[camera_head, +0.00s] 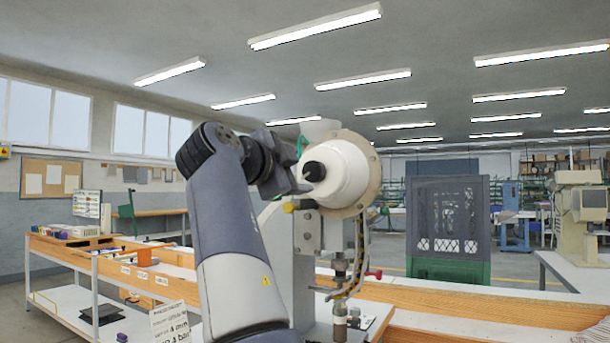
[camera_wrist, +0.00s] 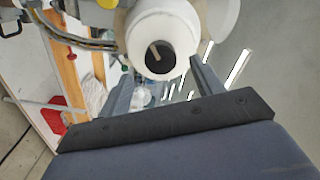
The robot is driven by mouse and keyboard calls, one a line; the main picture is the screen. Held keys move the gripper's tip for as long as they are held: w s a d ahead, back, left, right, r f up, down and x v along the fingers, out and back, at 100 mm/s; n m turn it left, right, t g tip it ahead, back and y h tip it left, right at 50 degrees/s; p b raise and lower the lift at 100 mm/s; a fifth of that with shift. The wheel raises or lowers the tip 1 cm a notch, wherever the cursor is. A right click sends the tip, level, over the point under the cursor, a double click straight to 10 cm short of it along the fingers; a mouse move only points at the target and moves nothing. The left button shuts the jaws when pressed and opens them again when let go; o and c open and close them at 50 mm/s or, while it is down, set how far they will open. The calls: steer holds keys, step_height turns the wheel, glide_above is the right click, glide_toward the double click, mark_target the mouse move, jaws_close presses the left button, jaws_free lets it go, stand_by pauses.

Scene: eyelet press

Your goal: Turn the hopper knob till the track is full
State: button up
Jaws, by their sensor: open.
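The hopper (camera_head: 343,176) is a white drum with a tan rim on the grey press. Its black knob (camera_head: 314,171) faces my gripper (camera_head: 297,181), which is very close to it. In the wrist view the round dark knob (camera_wrist: 158,60) with a pale bar mark sits in the white hub, between and just beyond the fingertips of my open gripper (camera_wrist: 161,75). I see no finger closed on it. The curved track (camera_head: 358,262) runs down from the hopper to the press head; it also shows in the wrist view (camera_wrist: 72,36). How full it is cannot be told.
The press stands on a wooden-edged bench (camera_head: 450,308). A red-tipped handle (camera_head: 374,273) sticks out beside the track. A printed sign (camera_head: 171,323) stands at the bench front. Space left of the hopper is taken by my arm.

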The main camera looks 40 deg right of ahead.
mark_target(310, 172)
steer(key=v, duration=0.6)
steer(key=shift+d, duration=0.2)
steer(key=p+x, duration=0.1)
steer(key=x, duration=0.9)
steer(key=shift+w+d, duration=0.15)
steer(key=shift+d, duration=0.2)
steer(key=shift+a, duration=0.1)
steer(key=shift+a, duration=0.1)
